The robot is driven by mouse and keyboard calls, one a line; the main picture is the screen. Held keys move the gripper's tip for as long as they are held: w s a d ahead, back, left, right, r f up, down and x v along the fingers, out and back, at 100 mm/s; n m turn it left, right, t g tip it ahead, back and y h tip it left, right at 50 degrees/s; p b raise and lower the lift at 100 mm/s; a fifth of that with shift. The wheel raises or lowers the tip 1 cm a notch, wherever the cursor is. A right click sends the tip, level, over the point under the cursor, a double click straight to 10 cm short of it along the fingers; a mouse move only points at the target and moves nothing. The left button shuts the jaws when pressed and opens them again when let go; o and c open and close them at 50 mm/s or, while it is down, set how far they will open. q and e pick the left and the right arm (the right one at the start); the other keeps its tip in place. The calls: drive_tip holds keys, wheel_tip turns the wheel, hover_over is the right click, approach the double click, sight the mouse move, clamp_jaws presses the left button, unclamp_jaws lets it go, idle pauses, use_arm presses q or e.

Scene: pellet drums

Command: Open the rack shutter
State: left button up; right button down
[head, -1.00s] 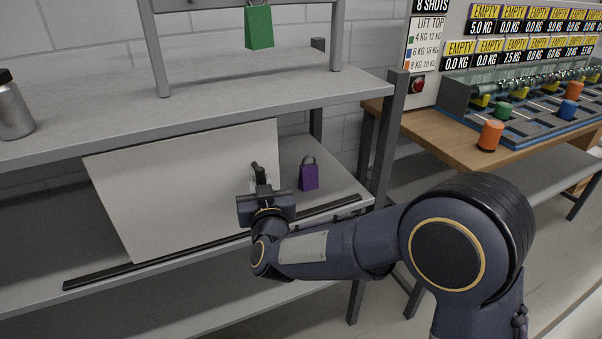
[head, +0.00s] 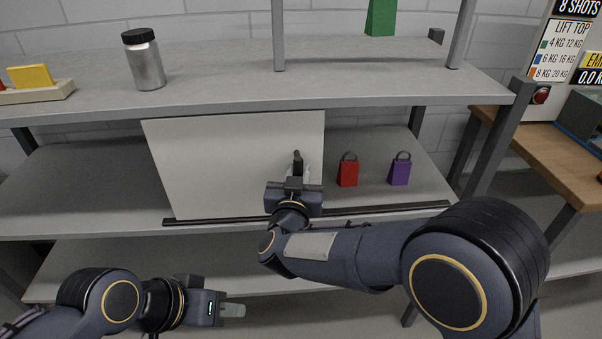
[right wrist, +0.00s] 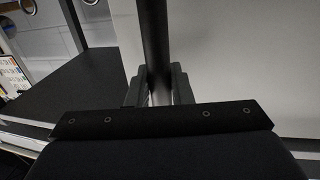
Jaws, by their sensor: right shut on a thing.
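The rack shutter (head: 225,165) is a pale flat panel on the rack's middle shelf, standing on a long dark rail (head: 400,209). Its black upright handle (head: 297,157) is near its right edge. My right gripper (head: 297,172) is shut on this handle. In the right wrist view the dark bar of the handle (right wrist: 154,40) stands between the two fingers of the gripper (right wrist: 158,88). The shelf is uncovered to the right of the shutter, and also to its left. My left gripper (head: 232,310) is low in front of the rack, touching nothing; its finger gap is unclear.
A red bag-shaped weight (head: 348,172) and a purple one (head: 400,170) stand on the uncovered shelf. A metal bottle (head: 145,62), a yellow block (head: 30,75) and a green item (head: 381,18) are above. A wooden table (head: 560,150) stands at right.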

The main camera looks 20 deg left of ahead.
drive_tip(key=c, duration=1.3)
unclamp_jaws()
drive_tip(key=shift+c, duration=0.2)
drive_tip(key=shift+s, duration=0.1)
drive_tip(key=s+d, duration=0.1)
drive_tip(key=s, duration=0.6)
drive_tip(key=shift+s+b, duration=0.25)
drive_tip(key=shift+b, duration=0.1)
drive_tip(key=shift+d, duration=0.1)
